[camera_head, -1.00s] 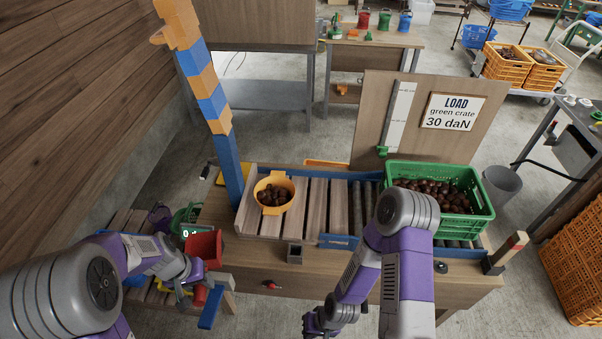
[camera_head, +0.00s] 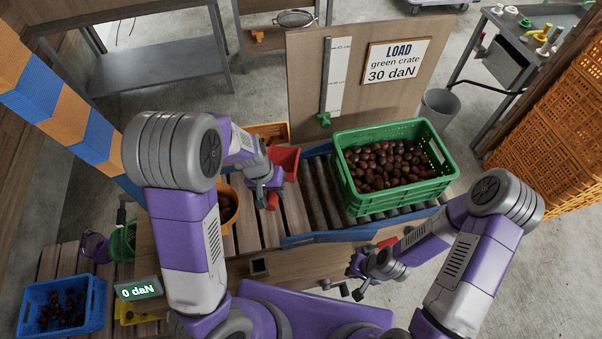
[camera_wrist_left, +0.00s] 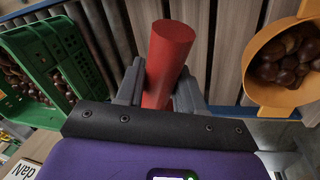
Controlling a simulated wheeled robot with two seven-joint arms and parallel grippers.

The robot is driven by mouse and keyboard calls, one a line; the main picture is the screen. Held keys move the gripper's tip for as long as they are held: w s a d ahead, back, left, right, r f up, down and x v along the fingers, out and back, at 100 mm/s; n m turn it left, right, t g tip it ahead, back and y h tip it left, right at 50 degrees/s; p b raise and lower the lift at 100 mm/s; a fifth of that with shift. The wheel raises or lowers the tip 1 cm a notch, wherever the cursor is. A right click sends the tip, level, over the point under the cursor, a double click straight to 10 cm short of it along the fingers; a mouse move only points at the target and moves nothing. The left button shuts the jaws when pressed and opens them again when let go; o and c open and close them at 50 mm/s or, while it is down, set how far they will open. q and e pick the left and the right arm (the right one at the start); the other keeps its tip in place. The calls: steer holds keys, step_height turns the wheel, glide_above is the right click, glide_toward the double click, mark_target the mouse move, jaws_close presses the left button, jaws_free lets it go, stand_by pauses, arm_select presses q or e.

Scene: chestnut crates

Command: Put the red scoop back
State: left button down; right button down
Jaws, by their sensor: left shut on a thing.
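The red scoop (camera_head: 285,160) is in my left gripper (camera_head: 268,190), over the slatted part of the bench, between the orange bowl and the green crate. In the left wrist view its red round handle (camera_wrist_left: 168,60) stands between the two fingers, which are shut on it. Whether the scoop touches anything below is not clear. The orange bowl (camera_head: 231,208), partly hidden by my left arm, holds chestnuts in the left wrist view (camera_wrist_left: 258,62). My right gripper (camera_head: 354,278) is low at the bench's front edge; its finger gap is unclear.
A green crate (camera_head: 346,190) full of chestnuts stands on the rollers to the right. An orange container (camera_head: 272,128) lies behind the scoop. A blue crate (camera_head: 98,305) and a display reading 0 daN (camera_head: 138,289) are at lower left. A sign board (camera_head: 300,75) rises behind.

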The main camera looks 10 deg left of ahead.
arm_select(q)
steer(key=shift+d+f+n, duration=0.4)
steer(key=shift+d+n, duration=0.2)
steer(key=shift+n, duration=0.1)
steer(key=f+n+b, duration=0.1)
steer(key=f, duration=0.1)
steer(key=f+n+b, duration=0.1)
steer(key=f, duration=0.1)
steer(key=d+f+n+b, duration=0.1)
steer(key=f, duration=0.1)
steer(key=shift+s+f+t, duration=0.3)
steer(key=shift+f+t, duration=0.1)
steer(key=shift+s+a+b+x, duration=0.15)
steer(key=shift+b+x, duration=0.25)
steer(key=shift+x, duration=0.25)
steer(key=shift+s+a+b+x, duration=0.1)
steer(key=shift+b+x, duration=0.3)
steer(key=shift+x, duration=0.3)
steer(key=shift+s+a+b+x, duration=0.15)
steer(key=shift+b+x, duration=0.25)
steer(key=shift+x, duration=0.25)
steer(key=shift+w+f, duration=0.1)
steer(key=shift+f, duration=0.1)
steer(key=c, duration=0.7)
jaws_free()
